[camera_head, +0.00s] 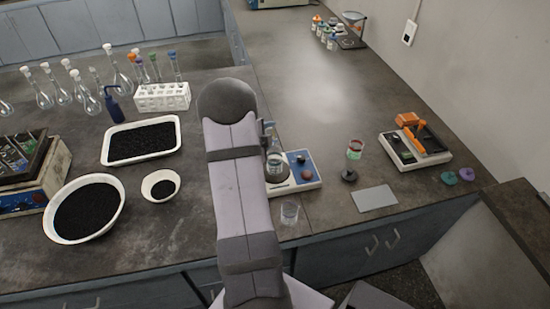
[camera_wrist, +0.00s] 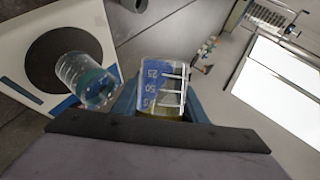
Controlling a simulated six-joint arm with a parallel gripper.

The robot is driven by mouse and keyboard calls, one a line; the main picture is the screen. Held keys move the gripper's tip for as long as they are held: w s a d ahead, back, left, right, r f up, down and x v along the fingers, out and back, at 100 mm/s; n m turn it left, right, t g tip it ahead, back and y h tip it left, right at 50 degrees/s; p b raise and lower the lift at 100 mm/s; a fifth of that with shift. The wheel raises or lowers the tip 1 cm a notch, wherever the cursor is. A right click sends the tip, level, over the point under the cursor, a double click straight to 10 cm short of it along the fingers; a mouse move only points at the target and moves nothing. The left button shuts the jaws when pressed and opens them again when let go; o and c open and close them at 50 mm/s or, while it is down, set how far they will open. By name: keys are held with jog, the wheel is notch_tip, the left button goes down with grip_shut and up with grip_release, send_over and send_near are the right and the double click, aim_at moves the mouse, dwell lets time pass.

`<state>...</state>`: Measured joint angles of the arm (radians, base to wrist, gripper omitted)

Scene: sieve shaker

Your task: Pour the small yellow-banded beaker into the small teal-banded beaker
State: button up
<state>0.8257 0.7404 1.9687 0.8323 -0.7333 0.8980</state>
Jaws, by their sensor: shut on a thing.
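My gripper (camera_wrist: 160,98) is shut on a small clear beaker (camera_wrist: 163,78) with white graduation marks; a yellowish strip shows at its lower edge in the wrist view.
The white and blue stirrer (camera_head: 308,178) has a dark round plate (camera_wrist: 52,58). Bowls and a tray (camera_head: 110,158) of black grains lie left.

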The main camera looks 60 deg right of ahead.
jog(key=shift+r+m+t+b, duration=0.25)
jog(key=shift+m+t+b, duration=0.2)
jog(key=shift+b, duration=0.75)
dwell(0.8)
jog(key=shift+f+m+t+b, duration=0.45)
jog(key=shift+t+b, duration=0.1)
jog(key=shift+b, duration=2.6)
jog(key=shift+r+m+t+h+b, duration=0.3)
jog(key=shift+m+t+h+b, duration=0.15)
jog(key=shift+b, duration=2.25)
jog(key=shift+r, duration=0.1)
